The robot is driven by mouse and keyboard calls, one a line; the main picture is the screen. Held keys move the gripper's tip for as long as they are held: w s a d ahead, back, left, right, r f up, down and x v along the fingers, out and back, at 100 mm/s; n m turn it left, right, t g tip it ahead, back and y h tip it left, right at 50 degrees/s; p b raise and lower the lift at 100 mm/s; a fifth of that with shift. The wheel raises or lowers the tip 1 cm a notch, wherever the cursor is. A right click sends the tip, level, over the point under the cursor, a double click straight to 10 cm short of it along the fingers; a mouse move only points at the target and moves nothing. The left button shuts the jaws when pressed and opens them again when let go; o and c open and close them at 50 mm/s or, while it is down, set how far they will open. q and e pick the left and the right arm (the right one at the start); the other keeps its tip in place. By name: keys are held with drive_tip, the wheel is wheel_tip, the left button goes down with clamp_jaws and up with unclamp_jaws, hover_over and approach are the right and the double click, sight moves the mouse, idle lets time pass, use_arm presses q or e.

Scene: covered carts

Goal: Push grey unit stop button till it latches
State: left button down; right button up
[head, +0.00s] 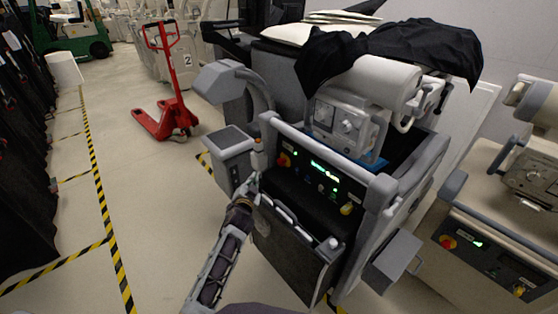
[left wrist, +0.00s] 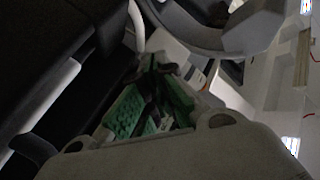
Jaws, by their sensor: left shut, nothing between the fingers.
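The grey unit (head: 300,230) is a dark grey cart in the middle of the head view. Its stop button (head: 284,159), red on a yellow surround, sits at the left end of the black control panel, beside green lit displays. My left gripper (head: 251,182) is shut and empty, in front of the unit's left edge, below and left of the button. It looks apart from the button. In the left wrist view my left gripper (left wrist: 155,66) shows closed fingers with green pads; the button cannot be made out there. My right gripper is not in view.
A grey bar (head: 320,150) runs above the panel. A yellow knob (head: 347,209) sits at the panel's right end. A beige unit (head: 480,215) with its own red button (head: 447,242) stands at right.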

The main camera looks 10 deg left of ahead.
sight(282, 162)
use_arm(q)
drive_tip(key=shift+r, duration=0.1)
drive_tip(key=shift+w+d, duration=0.1)
drive_tip(key=shift+w, duration=0.05)
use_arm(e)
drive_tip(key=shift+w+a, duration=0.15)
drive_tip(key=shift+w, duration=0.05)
use_arm(q)
drive_tip(key=shift+w+d+b, duration=0.8)
drive_tip(key=shift+w+d, duration=0.05)
drive_tip(key=shift+w, duration=0.25)
drive_tip(key=shift+w+d+b, duration=0.8)
drive_tip(key=shift+w+d, duration=0.1)
drive_tip(key=shift+w, duration=0.2)
drive_tip(key=shift+w+d+b, duration=0.8)
drive_tip(key=shift+w+d, duration=0.05)
drive_tip(key=shift+w, duration=0.25)
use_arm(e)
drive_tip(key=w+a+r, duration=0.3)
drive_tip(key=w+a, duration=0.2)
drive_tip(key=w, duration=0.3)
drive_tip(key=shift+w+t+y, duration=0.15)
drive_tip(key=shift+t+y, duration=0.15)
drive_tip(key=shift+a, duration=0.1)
use_arm(q)
drive_tip(key=shift+w+d, duration=0.25)
drive_tip(key=shift+w, duration=0.05)
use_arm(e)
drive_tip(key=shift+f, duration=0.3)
